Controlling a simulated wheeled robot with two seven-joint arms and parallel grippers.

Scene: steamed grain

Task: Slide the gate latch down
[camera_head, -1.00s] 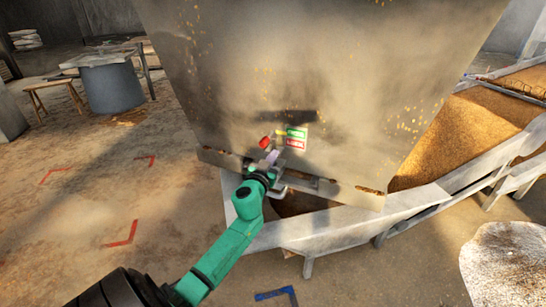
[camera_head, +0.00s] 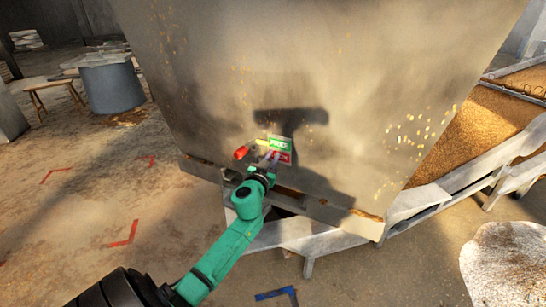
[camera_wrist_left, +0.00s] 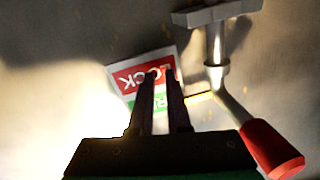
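The gate latch has a red handle (camera_head: 241,153) on the left of the hopper front, beside a small sign (camera_head: 281,143) with a green plate above a red one. In the left wrist view the red grip (camera_wrist_left: 272,148) hangs at the lower right from a metal rod (camera_wrist_left: 216,52). The sign (camera_wrist_left: 140,80) reads LOCK on red there, upside down, with green below. My left gripper (camera_head: 270,163) is just below the sign. In the left wrist view its fingers (camera_wrist_left: 161,72) overlap the sign, with a narrow empty gap between them, left of the latch. My right gripper is out of view.
The large metal hopper (camera_head: 370,70) fills the middle. A grain-filled trough (camera_head: 465,130) runs at the right, its pale frame reaching below the hopper. A grey tub (camera_head: 110,88) and wooden stool (camera_head: 55,95) stand at the back left. The left floor is mostly clear.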

